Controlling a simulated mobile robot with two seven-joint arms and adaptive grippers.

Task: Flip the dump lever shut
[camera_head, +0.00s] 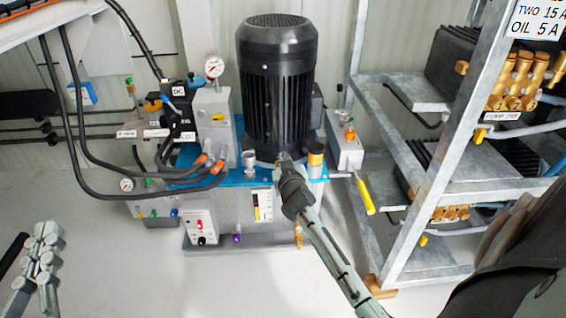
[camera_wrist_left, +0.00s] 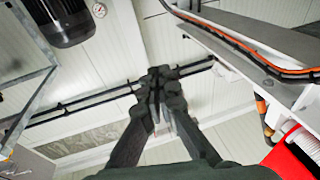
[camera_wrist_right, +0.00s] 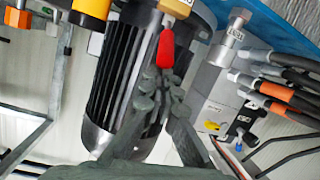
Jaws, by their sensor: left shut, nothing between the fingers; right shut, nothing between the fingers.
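In the right wrist view a red-tipped lever (camera_wrist_right: 166,48) hangs from a brass fitting (camera_wrist_right: 175,8), in front of the black motor. I take it to be the dump lever; no label on it is readable. My right gripper (camera_wrist_right: 165,77) is shut and empty, its tips just below the red end; I cannot tell whether they touch. In the head view my right gripper (camera_head: 284,158) is at the motor's base, and the red lever is hidden there. My left gripper (camera_head: 47,232) is shut and empty over bare floor at the lower left; it also shows in the left wrist view (camera_wrist_left: 160,73).
The black motor (camera_head: 277,90) stands on the blue plate (camera_head: 233,176). A yellow-topped cap (camera_head: 315,158) and a yellow-handled lever (camera_head: 364,192) are to the right. Black hoses (camera_head: 100,190) loop at the left. A metal rack (camera_head: 425,190) stands at right.

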